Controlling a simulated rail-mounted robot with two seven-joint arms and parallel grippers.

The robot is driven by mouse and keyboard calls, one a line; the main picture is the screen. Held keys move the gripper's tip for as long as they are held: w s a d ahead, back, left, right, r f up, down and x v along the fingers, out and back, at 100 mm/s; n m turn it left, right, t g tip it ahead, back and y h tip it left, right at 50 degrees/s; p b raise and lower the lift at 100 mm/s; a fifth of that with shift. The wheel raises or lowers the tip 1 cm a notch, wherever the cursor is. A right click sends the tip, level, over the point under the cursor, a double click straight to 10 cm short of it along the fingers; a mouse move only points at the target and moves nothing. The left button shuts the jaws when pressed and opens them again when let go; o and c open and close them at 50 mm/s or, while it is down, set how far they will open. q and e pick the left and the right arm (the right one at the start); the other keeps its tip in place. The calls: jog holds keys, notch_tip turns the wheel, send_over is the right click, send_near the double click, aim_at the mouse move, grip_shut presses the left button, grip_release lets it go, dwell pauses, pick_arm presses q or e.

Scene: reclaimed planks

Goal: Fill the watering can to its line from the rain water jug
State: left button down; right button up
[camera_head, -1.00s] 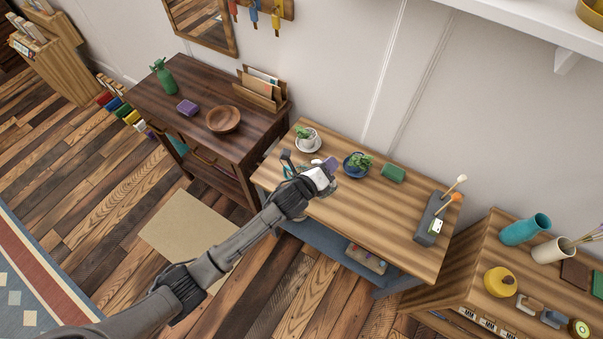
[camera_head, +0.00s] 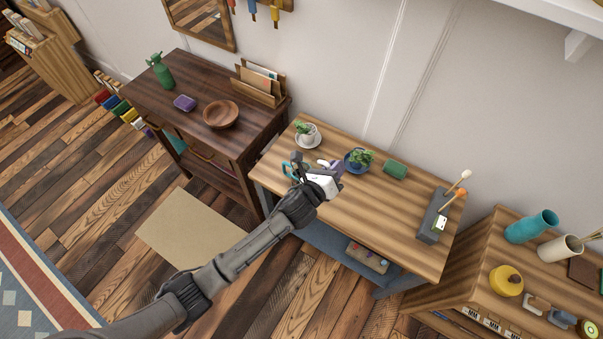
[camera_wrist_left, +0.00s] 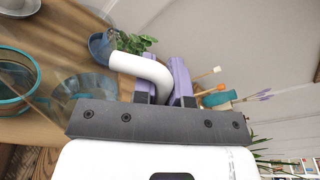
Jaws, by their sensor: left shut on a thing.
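My left gripper (camera_head: 334,168) is over the front-left part of the light wooden table, its purple fingers (camera_wrist_left: 181,82) shut on a white curved handle (camera_wrist_left: 140,66). The handle seems to belong to a clear vessel (camera_wrist_left: 82,92), likely the rain water jug, mostly hidden behind my wrist. A clear container with a teal rim (camera_wrist_left: 12,112) stands to the left in the left wrist view, probably the watering can. Its teal part (camera_head: 287,170) shows just left of my gripper in the head view. Its fill line and any water level cannot be made out. My right gripper is out of view.
The table's front middle is clear.

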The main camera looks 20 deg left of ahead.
pick_arm(q)
jog(key=shift+r, duration=0.25)
jog(key=shift+d, duration=0.1)
jog(key=shift+s+d+m+t, duration=0.3)
jog(key=shift+d+m, duration=0.35)
jog(key=shift+m, duration=0.05)
jog(key=d+f+m+b, duration=0.1)
jog(key=s+d+f+m+b, duration=0.1)
jog(key=m, duration=0.1)
jog(key=s+d+f+m+t+b, duration=0.1)
jog(key=f+m, duration=0.1)
jog(key=shift+d+b, duration=0.35)
jog(key=shift+b, duration=0.05)
